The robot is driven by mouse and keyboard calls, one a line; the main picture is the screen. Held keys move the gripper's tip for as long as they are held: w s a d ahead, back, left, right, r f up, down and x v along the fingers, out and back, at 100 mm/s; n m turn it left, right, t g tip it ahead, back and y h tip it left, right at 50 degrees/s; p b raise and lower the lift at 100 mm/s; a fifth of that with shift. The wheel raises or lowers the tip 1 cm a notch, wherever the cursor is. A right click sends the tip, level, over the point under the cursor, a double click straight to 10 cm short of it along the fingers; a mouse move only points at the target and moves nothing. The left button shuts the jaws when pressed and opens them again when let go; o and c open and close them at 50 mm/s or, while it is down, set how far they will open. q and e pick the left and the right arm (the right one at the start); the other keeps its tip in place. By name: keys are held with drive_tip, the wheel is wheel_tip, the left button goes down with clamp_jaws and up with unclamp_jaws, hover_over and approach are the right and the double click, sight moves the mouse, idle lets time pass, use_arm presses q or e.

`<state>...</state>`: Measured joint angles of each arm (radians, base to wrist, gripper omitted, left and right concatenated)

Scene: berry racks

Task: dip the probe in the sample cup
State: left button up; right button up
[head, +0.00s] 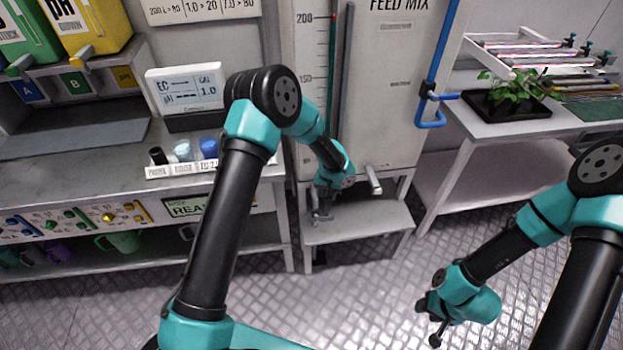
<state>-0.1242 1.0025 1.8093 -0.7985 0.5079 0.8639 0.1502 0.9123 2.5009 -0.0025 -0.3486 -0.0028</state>
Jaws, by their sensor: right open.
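A small white holder (185,169) stands on the left bench with a dark probe-like piece (157,156) in its left slot. A pale blue cup (183,151) and a darker blue cup (208,149) stand beside that piece; the labels are too small to read surely. I cannot tell which is the sample cup. My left gripper (321,216) is low over the small stand in front of the feed tank, away from the holder. Its fingers are small and grey, and whether they hold anything is unclear. My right gripper (430,321) is open over the floor at lower right.
An EC/pH meter (186,89) stands behind the holder. The feed mix tank (388,90) has a tap (373,180) above the small stand (365,222). A green jug (124,241) is on the lower shelf. A plant tray (510,105) sits on the right table.

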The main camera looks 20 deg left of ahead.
use_arm(q)
drive_tip(key=s+d+f, duration=0.4)
drive_tip(key=d, duration=0.4)
drive_tip(key=w+a+r+n, duration=0.2)
drive_tip(key=w+a+r, duration=0.2)
drive_tip(key=a+r, duration=0.4)
drive_tip(key=w+a+r+n, duration=0.1)
drive_tip(key=w+a+r, duration=0.4)
drive_tip(key=r, duration=0.5)
drive_tip(key=s+a+r+n, duration=0.1)
drive_tip(key=s+a+r, duration=0.1)
drive_tip(key=a+r, duration=0.7)
drive_tip(key=s+a+r+n, duration=0.2)
drive_tip(key=a+r, duration=0.7)
drive_tip(key=r, duration=0.5)
drive_tip(key=shift+s+a+r, duration=0.15)
drive_tip(key=shift+a+r, duration=0.1)
drive_tip(key=shift+a, duration=0.05)
drive_tip(key=shift+f, duration=0.15)
wheel_tip(320, 180, down, 9)
drive_tip(key=shift+r, duration=0.25)
idle(1.3)
